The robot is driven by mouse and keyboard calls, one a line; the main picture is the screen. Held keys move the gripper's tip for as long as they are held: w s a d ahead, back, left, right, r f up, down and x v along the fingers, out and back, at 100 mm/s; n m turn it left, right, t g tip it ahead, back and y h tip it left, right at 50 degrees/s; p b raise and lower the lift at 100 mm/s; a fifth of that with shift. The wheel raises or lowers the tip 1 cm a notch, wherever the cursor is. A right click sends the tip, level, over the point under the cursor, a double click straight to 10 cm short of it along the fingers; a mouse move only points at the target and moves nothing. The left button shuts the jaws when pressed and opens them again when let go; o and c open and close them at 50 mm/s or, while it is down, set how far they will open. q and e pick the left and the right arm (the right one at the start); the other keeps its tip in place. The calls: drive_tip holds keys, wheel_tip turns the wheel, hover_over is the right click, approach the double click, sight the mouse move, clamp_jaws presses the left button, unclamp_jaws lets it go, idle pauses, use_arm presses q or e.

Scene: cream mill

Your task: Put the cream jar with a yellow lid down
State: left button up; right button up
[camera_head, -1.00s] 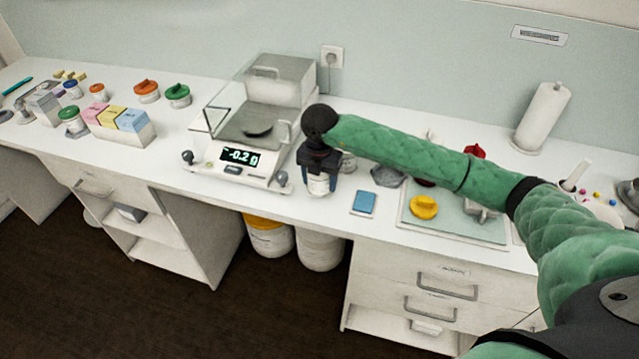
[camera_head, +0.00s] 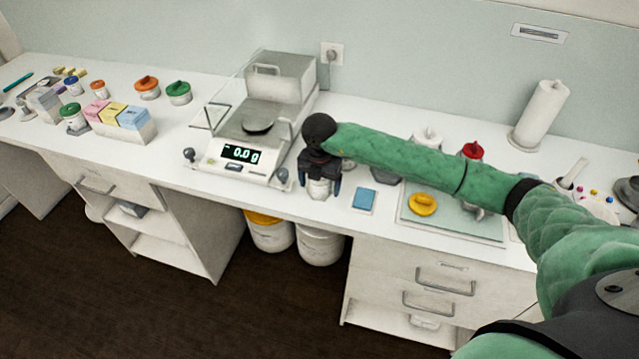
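My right gripper (camera_head: 320,181) points down over the front of the counter, right of the scale. Its dark fingers lie on both sides of a white cream jar (camera_head: 320,188), and it looks shut on it. The gripper covers the jar's top, so I cannot see a lid on it. The jar is upright, at or just above the counter near its front edge; I cannot tell if it touches. A yellow lid-like piece (camera_head: 423,204) lies on the pale green mat (camera_head: 460,219) to the right. My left gripper is not in view.
A blue pad (camera_head: 364,199) lies just right of the jar. A red-topped container (camera_head: 472,151) and a paper roll (camera_head: 541,115) stand farther right. The counter's front edge is close below the jar.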

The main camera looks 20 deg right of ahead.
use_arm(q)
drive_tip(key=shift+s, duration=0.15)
use_arm(e)
drive_tip(key=shift+r, duration=0.15)
drive_tip(key=shift+r+b, duration=0.3)
drive_tip(key=shift+r, duration=0.15)
wheel_tip(320, 180, up, 3)
drive_tip(key=shift+r+b, duration=0.1)
drive_tip(key=shift+b, duration=0.75)
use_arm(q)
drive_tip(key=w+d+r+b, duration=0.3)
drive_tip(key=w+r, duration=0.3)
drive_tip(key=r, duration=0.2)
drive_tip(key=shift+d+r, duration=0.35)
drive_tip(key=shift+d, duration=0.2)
use_arm(e)
wheel_tip(320, 180, up, 8)
